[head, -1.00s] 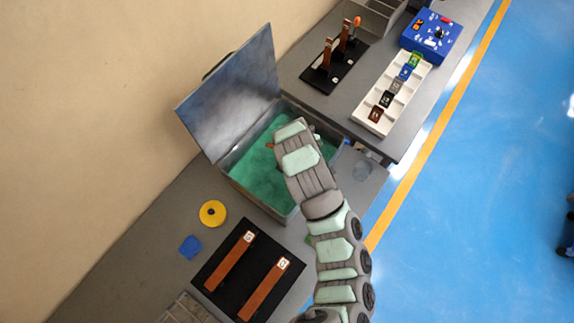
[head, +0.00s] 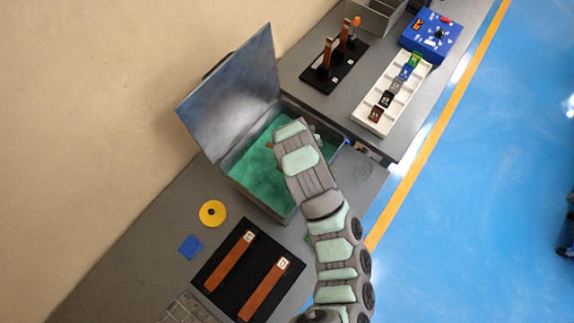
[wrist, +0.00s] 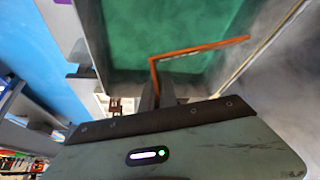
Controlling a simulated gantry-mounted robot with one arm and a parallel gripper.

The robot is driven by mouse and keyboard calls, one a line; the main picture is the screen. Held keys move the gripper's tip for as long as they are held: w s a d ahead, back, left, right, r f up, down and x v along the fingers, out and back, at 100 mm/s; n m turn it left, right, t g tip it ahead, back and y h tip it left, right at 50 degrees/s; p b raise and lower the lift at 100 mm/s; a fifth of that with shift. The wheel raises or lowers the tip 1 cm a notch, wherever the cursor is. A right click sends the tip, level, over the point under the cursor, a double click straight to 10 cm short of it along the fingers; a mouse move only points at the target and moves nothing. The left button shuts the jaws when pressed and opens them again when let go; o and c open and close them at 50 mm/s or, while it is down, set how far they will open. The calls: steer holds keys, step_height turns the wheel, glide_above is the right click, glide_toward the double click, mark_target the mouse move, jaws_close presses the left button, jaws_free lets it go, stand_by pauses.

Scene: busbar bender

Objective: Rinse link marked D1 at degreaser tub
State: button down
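The degreaser tub (head: 262,207) stands open in the head view with green liquid (head: 258,172) inside. Its lid (head: 230,95) is tilted up against the wall side. My gripper is hidden under my arm over the tub in the head view. In the wrist view my gripper (wrist: 160,92) is shut on a bent copper link (wrist: 205,49). The link's long leg extends to the right across the green area, and its short leg runs down to the fingers. No D1 mark is readable on it. I cannot tell whether it touches the liquid.
A black mat (head: 248,268) with two copper bars lies in front of the tub, near a yellow disc (head: 213,213) and a blue square (head: 190,247). Behind are a black stand (head: 335,75), a white tray (head: 410,85) and a blue box (head: 432,36).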

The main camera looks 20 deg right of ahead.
stand_by(0.5)
steer(key=shift+r+p, duration=1.05)
steer(key=shift+r, duration=1)
